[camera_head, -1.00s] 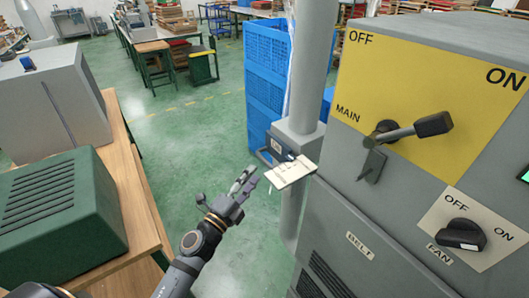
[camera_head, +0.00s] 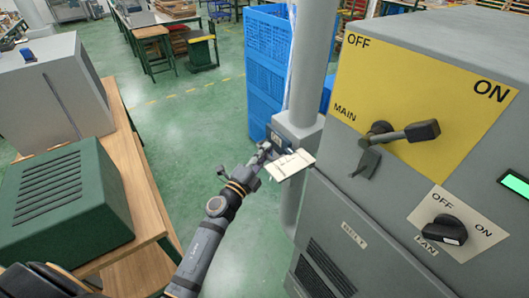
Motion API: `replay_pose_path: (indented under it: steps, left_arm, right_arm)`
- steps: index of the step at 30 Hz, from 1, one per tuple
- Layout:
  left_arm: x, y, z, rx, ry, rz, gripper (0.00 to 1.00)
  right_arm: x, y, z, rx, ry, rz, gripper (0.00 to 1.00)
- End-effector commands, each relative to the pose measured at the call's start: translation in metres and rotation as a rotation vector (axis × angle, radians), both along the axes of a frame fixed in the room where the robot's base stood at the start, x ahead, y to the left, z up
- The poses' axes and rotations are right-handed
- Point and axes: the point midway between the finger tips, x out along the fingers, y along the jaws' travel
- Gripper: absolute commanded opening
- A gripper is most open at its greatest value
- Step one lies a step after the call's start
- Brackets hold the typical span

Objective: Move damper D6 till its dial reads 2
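Damper D6 is on the grey vertical duct in the middle of the view, as a grey box (camera_head: 299,128) with a small label on its left face. A pale dial plate (camera_head: 290,165) sticks out below the box; its markings are too small to read. My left gripper (camera_head: 266,150) is at the left side of the box, next to the label and the plate's left corner. Its fingers overlap the damper parts, so I cannot tell if they are shut or touching a lever. My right gripper is not in view.
A grey cabinet (camera_head: 400,190) with a MAIN lever (camera_head: 405,134) and a FAN knob (camera_head: 444,230) stands close on the right. Blue crates (camera_head: 268,65) stand behind the duct. A wooden bench (camera_head: 148,200) with a green housing (camera_head: 62,200) is on the left. Green floor lies between.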

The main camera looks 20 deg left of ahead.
Motion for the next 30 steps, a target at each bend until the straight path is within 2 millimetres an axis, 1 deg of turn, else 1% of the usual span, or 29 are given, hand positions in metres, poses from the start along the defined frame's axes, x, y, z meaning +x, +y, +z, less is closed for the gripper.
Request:
replay_pose_path:
  steps: [11,19,28,29,30]
  left_arm:
    - [-0.001,0.001,-0.001,0.001,0.002,0.000,0.00]
    - [-0.027,0.022,-0.004,0.004,0.004,0.001,0.00]
    - [-0.029,0.023,-0.001,0.000,0.003,0.000,0.00]
    - [-0.029,0.023,-0.001,0.000,0.003,0.000,0.16]
    - [-0.029,0.023,-0.001,0.000,0.003,0.000,0.21]
  right_arm:
    - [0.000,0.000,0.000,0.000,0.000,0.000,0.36]
    - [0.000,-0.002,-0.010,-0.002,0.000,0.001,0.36]
    - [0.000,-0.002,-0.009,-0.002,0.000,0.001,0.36]
    - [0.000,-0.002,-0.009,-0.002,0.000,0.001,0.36]
    - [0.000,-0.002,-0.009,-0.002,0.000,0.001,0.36]
